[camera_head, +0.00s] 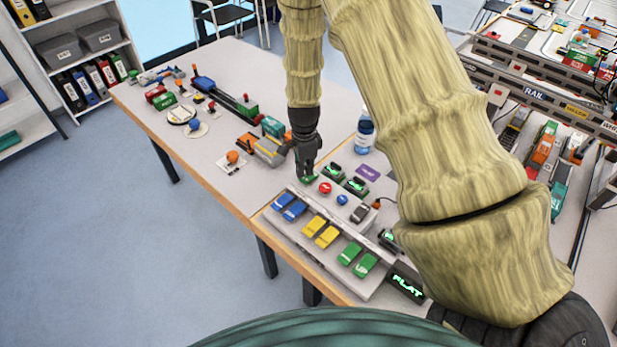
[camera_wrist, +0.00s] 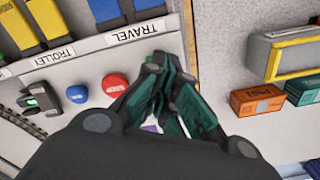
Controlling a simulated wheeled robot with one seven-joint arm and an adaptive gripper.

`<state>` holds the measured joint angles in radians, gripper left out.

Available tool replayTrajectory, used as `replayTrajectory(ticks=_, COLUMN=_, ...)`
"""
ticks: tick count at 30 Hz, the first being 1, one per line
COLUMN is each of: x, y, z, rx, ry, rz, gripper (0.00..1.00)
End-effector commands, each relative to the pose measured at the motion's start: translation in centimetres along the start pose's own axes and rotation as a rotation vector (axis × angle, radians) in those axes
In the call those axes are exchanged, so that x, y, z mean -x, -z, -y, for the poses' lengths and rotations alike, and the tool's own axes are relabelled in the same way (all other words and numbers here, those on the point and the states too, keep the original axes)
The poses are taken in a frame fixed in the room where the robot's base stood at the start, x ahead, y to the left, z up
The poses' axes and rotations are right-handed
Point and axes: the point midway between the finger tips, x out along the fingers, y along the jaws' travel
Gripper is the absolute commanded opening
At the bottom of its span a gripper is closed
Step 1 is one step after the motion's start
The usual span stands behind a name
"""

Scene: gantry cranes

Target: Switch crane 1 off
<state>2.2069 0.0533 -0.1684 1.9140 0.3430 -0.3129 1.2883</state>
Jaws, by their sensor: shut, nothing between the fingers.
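The control panel (camera_head: 300,240) stands on the table with blue, yellow and green paired levers, a red button (camera_head: 325,188) and a blue button (camera_head: 342,200). My gripper (camera_head: 307,177) is shut and empty, pointing down at the panel's back left corner, beside the red button. In the wrist view, its fingertips (camera_wrist: 158,62) are together near the label TRAVEL, right of the red button (camera_wrist: 115,85). A switch with a green light (camera_wrist: 38,100) shows at the left. The spot under my fingers is hidden, and I cannot tell whether they touch anything.
A display reading FLAT (camera_head: 406,284) stands at the panel's right end. A bottle (camera_head: 364,133) and a purple card (camera_head: 367,172) are behind the panel. Toy vehicles and small parts lie on the left table. The crane model with a RAIL label (camera_head: 533,93) is at right.

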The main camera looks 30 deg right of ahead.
Motion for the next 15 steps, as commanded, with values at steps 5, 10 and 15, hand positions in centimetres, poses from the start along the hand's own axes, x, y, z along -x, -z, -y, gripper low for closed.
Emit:
replayTrajectory(ticks=5, x=-0.25, y=0.0, z=0.0, rx=0.0, ry=0.0, rz=0.0, gripper=0.0)
replayTrajectory(ticks=10, x=-0.44, y=0.0, z=0.0, rx=0.0, ry=0.0, rz=0.0, gripper=0.0)
replayTrajectory(ticks=15, x=-0.63, y=0.0, z=0.0, rx=0.0, ry=0.0, rz=0.0, gripper=0.0)
